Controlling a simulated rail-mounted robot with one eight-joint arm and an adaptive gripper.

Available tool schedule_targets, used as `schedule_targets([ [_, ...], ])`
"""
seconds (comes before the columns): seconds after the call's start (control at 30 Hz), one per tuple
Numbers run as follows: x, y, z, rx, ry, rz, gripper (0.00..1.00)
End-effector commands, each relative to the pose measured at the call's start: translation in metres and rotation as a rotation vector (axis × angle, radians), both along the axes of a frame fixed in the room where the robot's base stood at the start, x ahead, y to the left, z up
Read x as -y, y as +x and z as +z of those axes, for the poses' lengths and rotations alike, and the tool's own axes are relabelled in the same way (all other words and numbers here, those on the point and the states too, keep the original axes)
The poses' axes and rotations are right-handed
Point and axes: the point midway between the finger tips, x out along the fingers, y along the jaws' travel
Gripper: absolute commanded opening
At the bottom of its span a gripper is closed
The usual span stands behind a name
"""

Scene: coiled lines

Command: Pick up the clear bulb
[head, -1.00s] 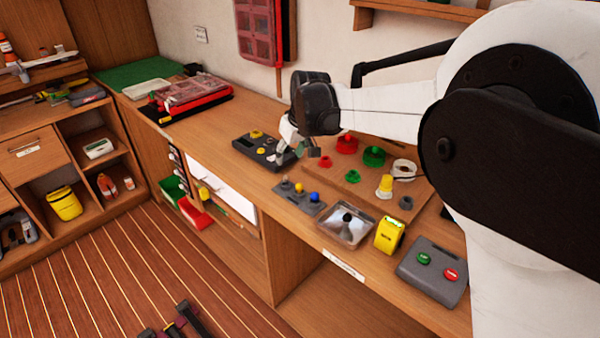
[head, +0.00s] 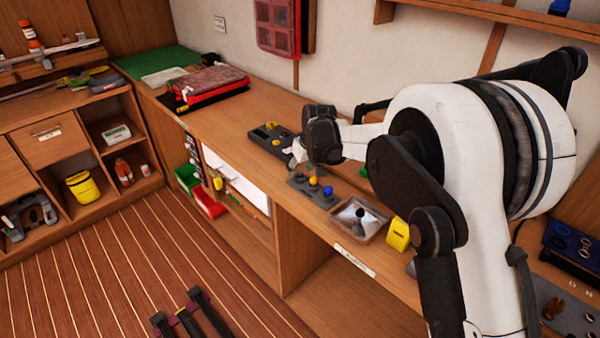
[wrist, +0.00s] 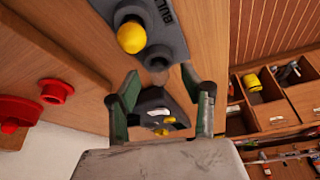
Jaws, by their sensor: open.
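A grey bulb holder (head: 325,200) with raised lettering lies on the bench in the head view, and its grey plate shows at the top of the wrist view (wrist: 170,30). It carries a yellow bulb (wrist: 131,37) and a blue bulb (head: 328,191). In the head view my gripper (head: 298,158) is above the bench beside the holder's left end.
A dark device with yellow knobs (head: 270,142) lies left of the holder. A clear-walled tray (head: 358,220) and a yellow box (head: 397,235) stand to its right. Red knobs (wrist: 56,91) show at left in the wrist view. The bench's front edge is close.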

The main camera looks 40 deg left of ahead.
Motion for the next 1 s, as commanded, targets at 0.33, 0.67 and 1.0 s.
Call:
schedule_targets([
  [0.33,-0.0019,0.0007,-0.005,0.0,0.0,0.0,0.4],
  [0.67,-0.0018,0.0007,-0.0049,0.0,0.0,0.0,0.07],
  [1.0,-0.0018,0.0006,-0.0032,0.0,0.0,0.0,0.07],
])
